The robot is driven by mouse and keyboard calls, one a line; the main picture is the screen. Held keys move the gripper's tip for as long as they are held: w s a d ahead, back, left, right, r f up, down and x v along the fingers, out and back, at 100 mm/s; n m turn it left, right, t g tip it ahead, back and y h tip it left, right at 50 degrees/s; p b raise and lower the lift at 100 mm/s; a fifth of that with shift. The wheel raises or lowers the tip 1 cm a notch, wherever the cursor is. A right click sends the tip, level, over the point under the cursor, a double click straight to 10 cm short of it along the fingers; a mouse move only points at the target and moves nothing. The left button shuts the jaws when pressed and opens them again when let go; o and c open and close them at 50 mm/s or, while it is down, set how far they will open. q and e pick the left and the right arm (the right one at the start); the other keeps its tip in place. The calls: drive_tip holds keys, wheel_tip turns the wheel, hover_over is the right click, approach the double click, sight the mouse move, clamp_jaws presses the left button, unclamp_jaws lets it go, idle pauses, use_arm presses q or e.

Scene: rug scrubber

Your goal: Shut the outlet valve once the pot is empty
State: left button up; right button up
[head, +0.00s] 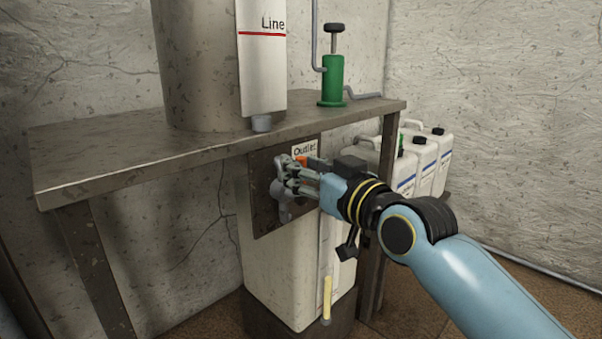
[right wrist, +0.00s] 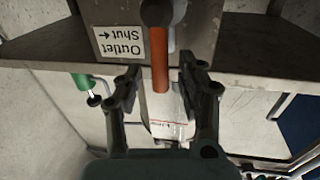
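The pot (head: 195,70) is a big grey metal cylinder on the bench; its inside is hidden from here. The outlet valve sits on a dark plate (head: 262,205) under the bench edge, beside a white label (head: 306,148) reading "Outlet". In the right wrist view, upside down, its orange lever (right wrist: 160,62) hangs from a dark round hub (right wrist: 163,12), and the label (right wrist: 120,43) reads "Outlet Shut" with an arrow. My right gripper (head: 294,180) is at the valve. Its fingers are apart on either side of the lever, with visible gaps. My left gripper is out of view.
The metal bench (head: 110,160) overhangs the valve. A white panel (head: 261,75) marked "Line" has a red stripe. A green pump-like device (head: 332,82) stands on the bench. A white container (head: 285,270) stands below the valve, and several white jugs (head: 425,160) stand at right.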

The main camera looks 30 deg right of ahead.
drive_tip(key=shift+w, duration=0.5)
clamp_jaws()
drive_tip(key=shift+w+a+f, duration=0.1)
drive_tip(key=shift+w+f, duration=0.05)
idle(0.4)
